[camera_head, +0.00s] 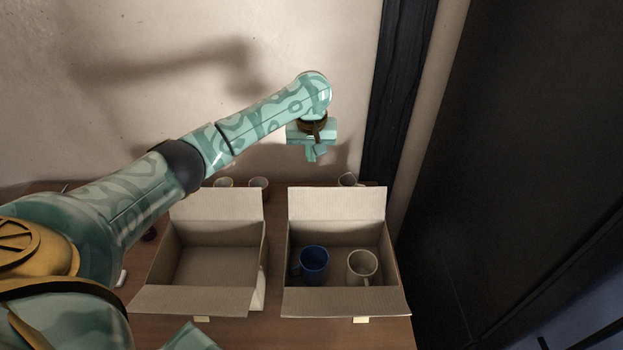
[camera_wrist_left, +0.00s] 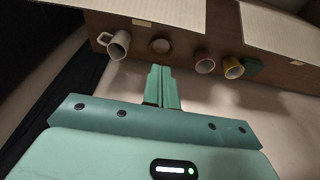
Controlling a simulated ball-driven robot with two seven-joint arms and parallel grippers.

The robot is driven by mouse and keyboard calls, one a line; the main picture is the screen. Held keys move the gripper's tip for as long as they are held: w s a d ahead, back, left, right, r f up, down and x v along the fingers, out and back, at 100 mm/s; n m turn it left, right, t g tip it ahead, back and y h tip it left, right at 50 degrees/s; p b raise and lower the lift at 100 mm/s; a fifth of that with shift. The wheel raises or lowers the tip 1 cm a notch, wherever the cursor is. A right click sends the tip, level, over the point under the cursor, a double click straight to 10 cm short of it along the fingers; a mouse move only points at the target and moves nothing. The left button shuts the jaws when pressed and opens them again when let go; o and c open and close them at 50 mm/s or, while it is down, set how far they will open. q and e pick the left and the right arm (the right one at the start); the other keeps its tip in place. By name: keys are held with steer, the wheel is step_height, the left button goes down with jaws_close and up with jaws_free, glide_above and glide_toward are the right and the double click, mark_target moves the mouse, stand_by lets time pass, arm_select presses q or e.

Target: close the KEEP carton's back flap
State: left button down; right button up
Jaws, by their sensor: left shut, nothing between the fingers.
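Two open cardboard cartons stand side by side on the table. I cannot read which one is KEEP. The right carton (camera_head: 393,275) has its back flap (camera_head: 337,203) raised and leaning back, and holds a blue mug (camera_head: 314,264) and a cream mug (camera_head: 362,265). The left carton (camera_head: 262,268) looks empty, its back flap (camera_head: 216,204) also raised. My left gripper (camera_head: 314,158) is shut and empty, above and behind the right carton's back flap, apart from it. Its closed fingers (camera_wrist_left: 161,74) also show in the left wrist view. My right gripper is not in view.
Behind the cartons stand several mugs, among them a white mug (camera_wrist_left: 119,45) and a yellow mug (camera_wrist_left: 234,68). The wall is close behind the table, and a dark post (camera_head: 396,95) stands at the back right. Both front flaps hang outward.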

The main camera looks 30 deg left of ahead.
arm_select(q)
steer(key=b+x, duration=0.7)
steer(key=x, duration=0.4)
steer(key=s+d+r, duration=0.1)
steer(key=s+d+r+p, duration=0.1)
steer(key=s, duration=0.1)
steer(key=shift+r, duration=0.3)
steer(key=shift+s, duration=0.1)
